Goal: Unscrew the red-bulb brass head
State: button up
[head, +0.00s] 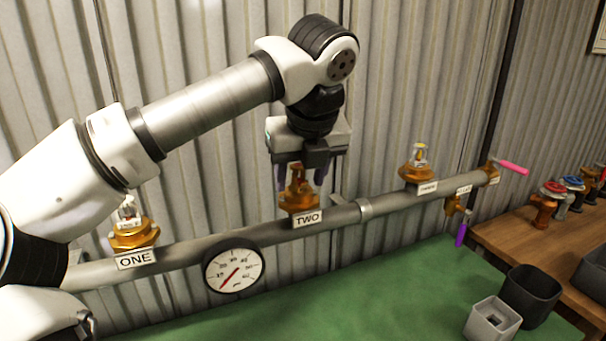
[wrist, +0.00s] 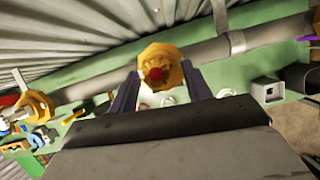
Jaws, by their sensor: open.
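The red-bulb brass head (wrist: 160,58) stands upright on the pipe at the plate marked TWO; it also shows in the head view (head: 299,201). Its red bulb (wrist: 155,73) faces the wrist camera, and in the head view the bulb cannot be made out. My gripper (head: 300,180) points down over this head. It is open, with one dark purple finger on either side of the head's upper part. In the wrist view, the head appears between the fingertips, and I cannot tell whether either finger touches it.
Other brass heads stand at ONE (head: 131,235) and THREE (head: 418,171). A gauge (head: 233,270) hangs below the pipe (head: 190,252). Pink (head: 512,167) and purple (head: 461,235) handles are at the right end. A black bin (head: 530,293) and a grey box (head: 492,318) stand right.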

jog(key=m, duration=0.1)
jog(key=m+h, duration=0.1)
jog(key=m, duration=0.1)
jog(key=m+h+p, duration=0.1)
jog(key=m, duration=0.1)
jog(key=shift+a+r, duration=0.1)
jog(key=shift+a, duration=0.2)
jog(key=m, duration=0.2)
jog(key=m+h+p, duration=0.1)
jog(key=m, duration=0.1)
jog(key=shift+a+h, duration=0.2)
jog(key=shift+h, duration=0.1)
jog(key=shift+c, duration=0.3)
grip_shut()
jog(key=n+b, duration=0.1)
jog(key=n+y+b, duration=0.1)
jog(key=shift+d+f+n, duration=0.15)
jog(key=shift+f+n, duration=0.15)
jog(key=n, duration=0.1)
jog(key=n+y+b, duration=0.1)
jog(key=n, duration=0.1)
jog(key=shift+d+r, duration=0.15)
jog(key=shift+r, duration=0.1)
